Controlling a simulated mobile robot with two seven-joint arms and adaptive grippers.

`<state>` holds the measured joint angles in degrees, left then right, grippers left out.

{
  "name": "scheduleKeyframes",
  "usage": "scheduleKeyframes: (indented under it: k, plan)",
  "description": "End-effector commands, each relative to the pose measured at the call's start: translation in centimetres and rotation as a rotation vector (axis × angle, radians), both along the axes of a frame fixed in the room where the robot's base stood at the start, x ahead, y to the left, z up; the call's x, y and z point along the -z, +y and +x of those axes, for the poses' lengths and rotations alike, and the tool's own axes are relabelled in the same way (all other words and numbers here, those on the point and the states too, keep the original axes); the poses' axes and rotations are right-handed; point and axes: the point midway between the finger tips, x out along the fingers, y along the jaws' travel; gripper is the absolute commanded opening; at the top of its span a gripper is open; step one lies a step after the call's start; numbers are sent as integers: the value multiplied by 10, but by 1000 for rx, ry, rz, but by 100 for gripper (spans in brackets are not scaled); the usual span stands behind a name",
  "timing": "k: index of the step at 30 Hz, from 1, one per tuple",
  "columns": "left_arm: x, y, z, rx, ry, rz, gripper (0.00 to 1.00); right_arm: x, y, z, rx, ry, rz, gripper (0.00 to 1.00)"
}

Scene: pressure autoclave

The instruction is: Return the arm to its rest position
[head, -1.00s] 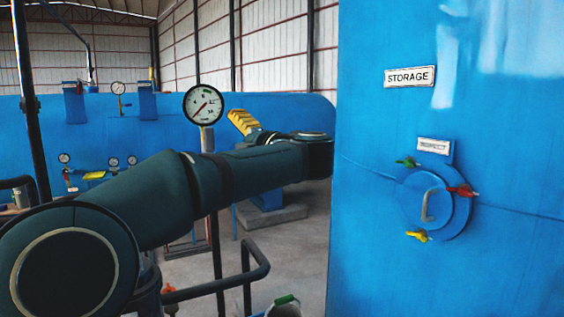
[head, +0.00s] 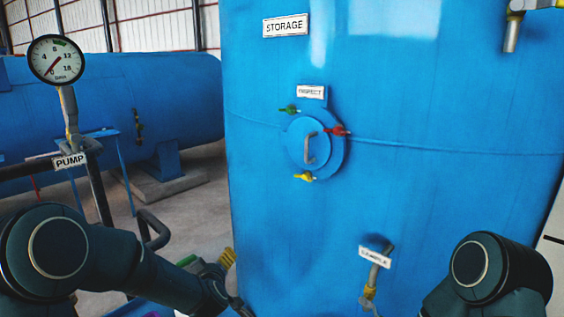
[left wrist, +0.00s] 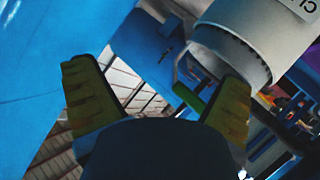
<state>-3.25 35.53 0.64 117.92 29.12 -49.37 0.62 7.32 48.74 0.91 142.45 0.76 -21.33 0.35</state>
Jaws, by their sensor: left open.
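My left arm (head: 125,270) comes in low at the left of the head view, bent. My left gripper (head: 230,268) is at its end, partly cut by the lower edge, with a yellow finger showing in front of the blue storage tank (head: 400,110). In the left wrist view my left gripper (left wrist: 160,98) shows two yellow-padded fingers spread apart with nothing between them. My right arm (head: 480,275) shows only as a dark joint at the lower right; its gripper is out of view.
The tank carries an inspection hatch (head: 313,146) and a sample tap (head: 374,268). A pump gauge (head: 56,60) and a dark rail (head: 150,228) stand at the left. A white cylinder (left wrist: 235,38) is close to the fingers in the wrist view.

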Motion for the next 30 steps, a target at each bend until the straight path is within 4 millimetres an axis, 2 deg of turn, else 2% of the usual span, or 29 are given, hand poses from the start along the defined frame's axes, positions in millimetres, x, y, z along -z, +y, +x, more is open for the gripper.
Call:
scheduleKeyframes:
  k: [1,5,6,8,9,13,15,18,21,24,29,30]
  plan:
    - [30,-7,-14,52,74,5,96,1,0,0,0,1,0,47]
    - [96,-27,-58,198,256,7,96,3,0,-1,-2,2,0,47]
    - [116,-33,-74,242,314,5,96,4,0,-1,-2,2,0,47]
    - [142,-41,-101,311,402,-1,96,4,0,-1,-2,3,0,47]
    - [160,-47,-121,358,464,-6,96,5,0,-2,-2,3,0,47]
    - [205,-64,-190,508,653,-35,96,7,0,-2,-4,5,0,47]
    - [222,-72,-225,581,741,-51,96,8,1,-2,-4,5,1,47]
    - [235,-79,-265,661,837,-74,96,8,1,-3,-4,6,2,47]
    - [242,-83,-289,711,894,-88,96,9,1,-3,-5,7,2,47]
    - [244,-85,-300,733,919,-96,96,9,1,-3,-5,7,2,47]
    - [244,-85,-301,736,923,-96,96,9,1,-3,-5,7,2,47]
    - [244,-85,-301,735,922,-95,93,9,1,-3,-5,7,2,47]
